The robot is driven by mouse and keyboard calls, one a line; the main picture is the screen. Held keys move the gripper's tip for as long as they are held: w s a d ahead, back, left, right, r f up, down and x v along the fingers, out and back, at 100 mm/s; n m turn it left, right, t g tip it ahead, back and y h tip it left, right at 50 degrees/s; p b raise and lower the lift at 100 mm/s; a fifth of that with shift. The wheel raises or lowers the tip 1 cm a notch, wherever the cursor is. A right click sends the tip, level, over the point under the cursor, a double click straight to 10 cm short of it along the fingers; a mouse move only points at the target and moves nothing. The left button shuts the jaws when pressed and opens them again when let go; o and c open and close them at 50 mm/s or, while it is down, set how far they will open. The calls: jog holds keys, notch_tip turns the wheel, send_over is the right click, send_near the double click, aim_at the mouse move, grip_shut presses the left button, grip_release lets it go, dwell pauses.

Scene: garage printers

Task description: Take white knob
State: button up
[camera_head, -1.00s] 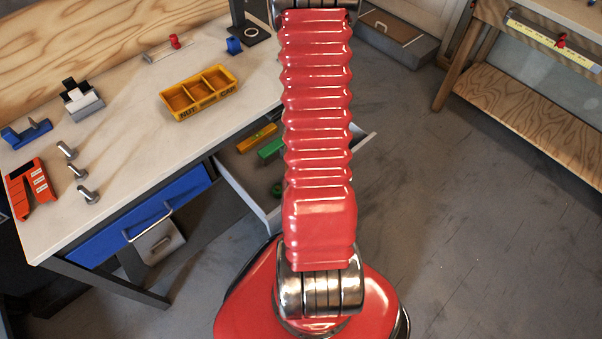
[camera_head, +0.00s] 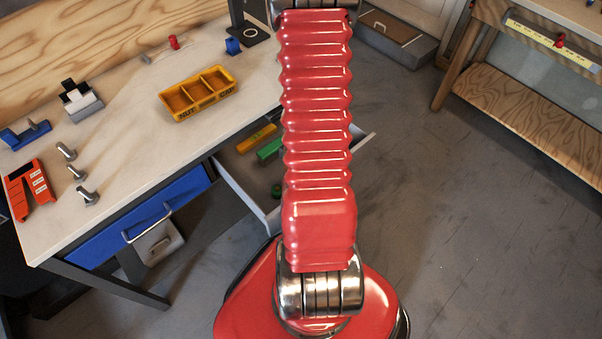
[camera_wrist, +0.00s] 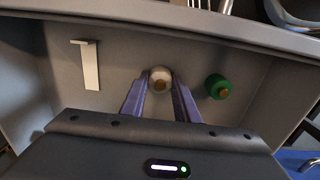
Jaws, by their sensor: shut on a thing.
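The white knob (camera_wrist: 160,76) is round with a brass-coloured centre and shows in the wrist view, between the tips of my gripper (camera_wrist: 160,86). The two purple-grey fingers are shut on it, one on each side. It is over the grey floor of the open drawer; I cannot tell whether it still touches the floor. In the head view the drawer (camera_head: 240,185) is partly hidden by my red arm, and neither my gripper nor the white knob shows there.
A green knob (camera_wrist: 218,86) lies close on the right in the drawer, and a pale L-shaped piece (camera_wrist: 90,66) on the left. The drawer wall (camera_wrist: 230,40) runs along the far side. On the bench stand a yellow tray (camera_head: 200,93) and a red piece (camera_head: 173,42).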

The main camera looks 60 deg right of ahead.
jog(key=shift+r, duration=1.75)
jog(key=w+d+r+m, duration=0.1)
jog(key=w+r+m, duration=0.2)
jog(key=r, duration=1.3)
jog(key=shift+n, duration=0.4)
jog(key=w+a+r, duration=0.1)
jog(key=w+a, duration=0.2)
jog(key=w, duration=0.2)
jog(key=w+a, duration=0.3)
jog(key=w, duration=0.3)
jog(key=w+a+r, duration=0.1)
jog(key=w+a, duration=0.2)
jog(key=w, duration=0.3)
jog(key=shift+r, duration=0.3)
jog(key=w+a, duration=0.2)
jog(key=a, duration=0.2)
jog(key=w+a+n, duration=0.1)
jog(key=w+a, duration=0.2)
jog(key=a, duration=0.1)
jog(key=w+a+n, duration=0.1)
jog(key=w+a, duration=0.2)
jog(key=a, duration=0.1)
jog(key=shift+a, duration=0.15)
jog(key=a+n, duration=0.1)
jog(key=a, duration=0.2)
jog(key=w+a+f+n, duration=0.1)
jog(key=a, duration=0.7)
jog(key=shift+w+f+n, duration=0.25)
jog(key=shift+w+n, duration=0.1)
jog(key=shift+n, duration=0.05)
